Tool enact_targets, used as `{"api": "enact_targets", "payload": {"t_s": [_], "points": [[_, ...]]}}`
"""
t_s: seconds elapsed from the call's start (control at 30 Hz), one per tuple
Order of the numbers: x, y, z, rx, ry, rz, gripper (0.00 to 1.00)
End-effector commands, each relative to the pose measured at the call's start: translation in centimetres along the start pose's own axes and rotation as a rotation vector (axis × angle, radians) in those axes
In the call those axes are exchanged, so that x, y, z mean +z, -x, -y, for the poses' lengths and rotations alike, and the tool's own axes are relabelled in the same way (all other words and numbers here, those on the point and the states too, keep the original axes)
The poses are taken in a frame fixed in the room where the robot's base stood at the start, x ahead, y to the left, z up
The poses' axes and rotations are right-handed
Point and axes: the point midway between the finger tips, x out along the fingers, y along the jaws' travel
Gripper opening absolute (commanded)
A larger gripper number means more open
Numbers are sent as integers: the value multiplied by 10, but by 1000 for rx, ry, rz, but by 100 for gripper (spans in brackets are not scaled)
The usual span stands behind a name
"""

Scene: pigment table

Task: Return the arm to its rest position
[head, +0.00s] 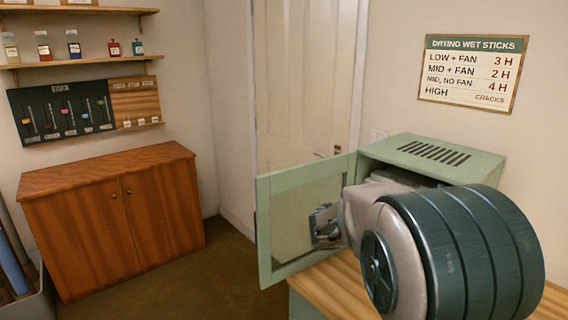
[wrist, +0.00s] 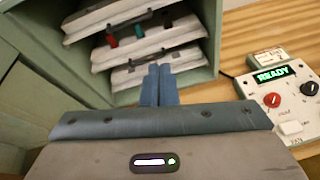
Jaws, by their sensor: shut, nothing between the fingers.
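My gripper (wrist: 159,84) is shut with its two blue-grey fingers together and nothing between them. In the wrist view the fingers point towards the open front of a green cabinet (wrist: 213,40). Inside it are stacked pale trays (wrist: 138,50), one holding dark, red and teal sticks. In the head view my arm covers much of the green cabinet (head: 430,150), and my gripper (head: 322,226) shows in front of its open door. The fingertips are hard to make out there.
The cabinet's green door (head: 268,235) stands open to the left. A control box (wrist: 285,105) reading READY, with red and black knobs, sits on the wooden tabletop (wrist: 240,45). A brown cupboard (head: 115,215) stands at the left. The floor (head: 215,270) between is clear.

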Motion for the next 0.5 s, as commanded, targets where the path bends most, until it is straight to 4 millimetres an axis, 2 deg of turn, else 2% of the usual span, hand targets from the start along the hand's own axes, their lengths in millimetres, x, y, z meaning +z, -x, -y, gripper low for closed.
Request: {"api": "enact_targets", "payload": {"t_s": [0.03, 0.2, 0.3, 0.5], "points": [[-1, 4, 20, -44, -108, -52, 0], [-21, 33, 84, -228, -513, -238, 0], [-36, 56, 114, -346, -746, -334, 0], [-69, 113, 158, -601, -1191, -499, 0]]}}
